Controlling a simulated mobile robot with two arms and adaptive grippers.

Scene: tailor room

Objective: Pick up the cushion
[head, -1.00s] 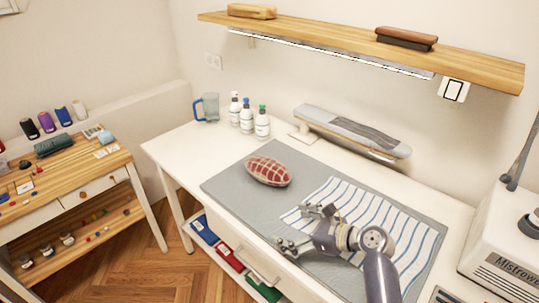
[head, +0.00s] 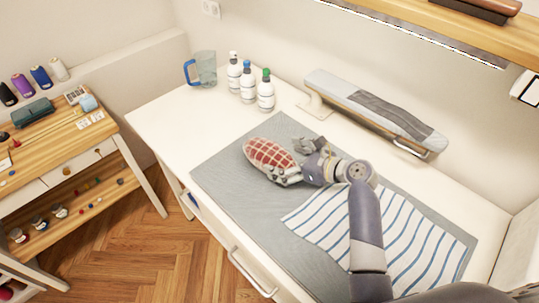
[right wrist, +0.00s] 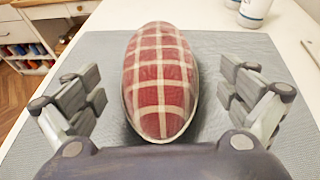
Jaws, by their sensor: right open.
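The cushion (head: 266,156) is a red plaid oval with pale lines, lying on the grey mat (head: 225,177) on the white table. In the right wrist view the cushion (right wrist: 160,80) lies lengthwise between the open fingers, with a gap on each side. My right gripper (head: 293,160) is open at the cushion's right end in the head view; the same gripper (right wrist: 165,90) shows its two fingers in the right wrist view. It holds nothing. The cushion's near end is partly hidden by the gripper in the head view. My left gripper is not in view.
A striped cloth (head: 410,235) lies on the mat's right part. A sleeve board (head: 375,110) stands behind. Several bottles (head: 248,82) and a blue-handled jug (head: 204,70) stand at the back left. The mat left of the cushion is clear.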

